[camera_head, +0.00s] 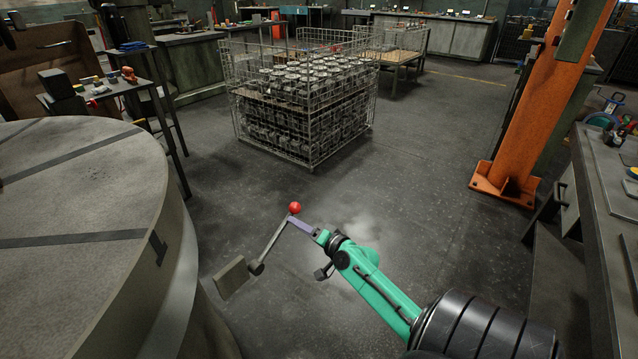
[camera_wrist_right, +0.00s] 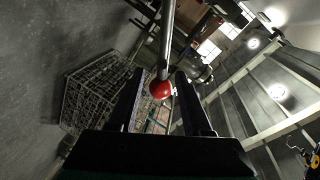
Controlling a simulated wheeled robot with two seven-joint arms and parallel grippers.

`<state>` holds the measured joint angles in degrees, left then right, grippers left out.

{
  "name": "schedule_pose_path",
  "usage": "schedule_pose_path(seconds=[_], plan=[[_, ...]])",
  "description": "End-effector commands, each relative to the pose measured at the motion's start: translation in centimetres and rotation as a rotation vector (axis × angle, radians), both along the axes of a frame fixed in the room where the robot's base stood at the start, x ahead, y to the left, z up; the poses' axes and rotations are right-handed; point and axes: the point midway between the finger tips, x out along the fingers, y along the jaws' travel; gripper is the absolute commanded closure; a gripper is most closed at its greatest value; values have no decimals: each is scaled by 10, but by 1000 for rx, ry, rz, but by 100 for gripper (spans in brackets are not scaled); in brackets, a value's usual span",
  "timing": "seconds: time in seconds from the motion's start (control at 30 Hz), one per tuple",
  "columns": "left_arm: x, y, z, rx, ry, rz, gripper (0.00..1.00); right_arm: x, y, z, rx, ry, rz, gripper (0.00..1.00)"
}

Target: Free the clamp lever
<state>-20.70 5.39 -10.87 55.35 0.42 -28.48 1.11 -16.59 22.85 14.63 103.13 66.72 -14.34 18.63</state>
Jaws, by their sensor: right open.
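The clamp lever is a grey rod (camera_head: 274,240) with a red ball knob (camera_head: 295,208) at its upper end. Its lower end meets a dark hub beside a flat grey plate (camera_head: 231,278), near the round table's edge. The rod is tilted, knob up and to the right. My right gripper (camera_head: 292,219) reaches in from the lower right, fingertips at the lever just below the knob. In the right wrist view its two fingers (camera_wrist_right: 160,74) are apart, with the red knob (camera_wrist_right: 160,89) and rod showing between them. I cannot tell whether they touch. My left gripper is not in view.
A large round metal table (camera_head: 75,190) with dark slots fills the left. A wire cage (camera_head: 300,95) of metal castings stands behind on the floor. An orange column (camera_head: 535,110) and a workbench (camera_head: 610,190) stand at the right. The floor between is clear.

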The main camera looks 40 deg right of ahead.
Motion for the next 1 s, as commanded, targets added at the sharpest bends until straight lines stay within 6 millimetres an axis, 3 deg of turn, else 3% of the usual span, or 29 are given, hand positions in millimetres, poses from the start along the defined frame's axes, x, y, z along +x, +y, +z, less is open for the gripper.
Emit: schedule_pose_path(seconds=[0.13,0.2,0.4,1.0], plan=[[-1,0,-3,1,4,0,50,-38,0,4,-3,5,2,51],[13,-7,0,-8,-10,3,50,-55,-2,5,-2,4,0,51],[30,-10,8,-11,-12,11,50,-86,-3,11,-1,2,0,51],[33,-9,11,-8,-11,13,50,-91,-3,15,1,0,0,51]])
